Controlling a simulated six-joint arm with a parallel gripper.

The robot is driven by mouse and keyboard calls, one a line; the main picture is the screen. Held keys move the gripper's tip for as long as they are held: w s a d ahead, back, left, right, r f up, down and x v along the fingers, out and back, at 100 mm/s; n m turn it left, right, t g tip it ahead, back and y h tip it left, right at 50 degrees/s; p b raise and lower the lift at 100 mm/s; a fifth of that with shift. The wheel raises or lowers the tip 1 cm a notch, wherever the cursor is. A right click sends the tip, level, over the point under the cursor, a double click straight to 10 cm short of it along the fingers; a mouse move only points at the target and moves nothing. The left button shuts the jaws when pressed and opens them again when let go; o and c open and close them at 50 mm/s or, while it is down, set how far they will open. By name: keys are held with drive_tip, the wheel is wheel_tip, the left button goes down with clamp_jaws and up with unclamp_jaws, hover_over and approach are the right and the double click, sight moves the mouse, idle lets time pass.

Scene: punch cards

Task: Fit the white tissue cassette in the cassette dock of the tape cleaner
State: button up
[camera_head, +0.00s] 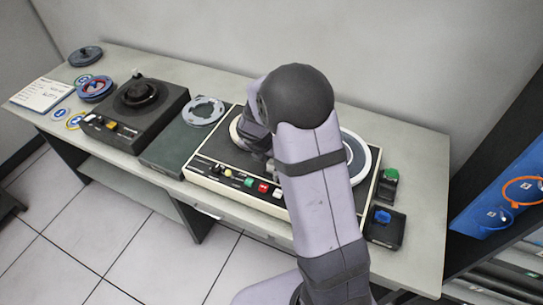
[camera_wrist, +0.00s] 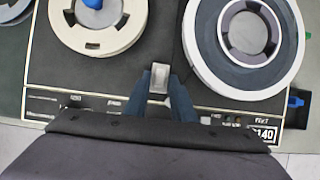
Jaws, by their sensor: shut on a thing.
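In the wrist view, my gripper (camera_wrist: 160,92) has its two dark blue fingers shut on a small whitish-grey block, the white tissue cassette (camera_wrist: 159,76). It is over the dark deck of the tape cleaner (camera_wrist: 165,50), between the two reels and behind the front control strip. The tape cleaner also shows in the head view (camera_head: 205,170), its middle hidden behind my arm. I cannot make out the cassette dock, nor whether the cassette touches the deck.
A cream reel (camera_wrist: 97,42) is left of my fingers and a white-rimmed reel (camera_wrist: 206,62) right. In the head view, a black turntable unit (camera_head: 118,125) stands left. Green (camera_head: 391,174) and blue (camera_head: 383,216) button boxes stand right of the machine. The table's right end (camera_head: 425,200) is clear.

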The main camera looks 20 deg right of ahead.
drive_tip(key=shift+f+b, duration=0.45)
drive_tip(key=shift+f, duration=0.25)
drive_tip(key=o, duration=1)
drive_tip(key=c, duration=0.4)
drive_tip(key=shift+r, duration=0.1)
wheel_tip(320, 180, up, 8)
drive_tip(key=p, duration=0.8)
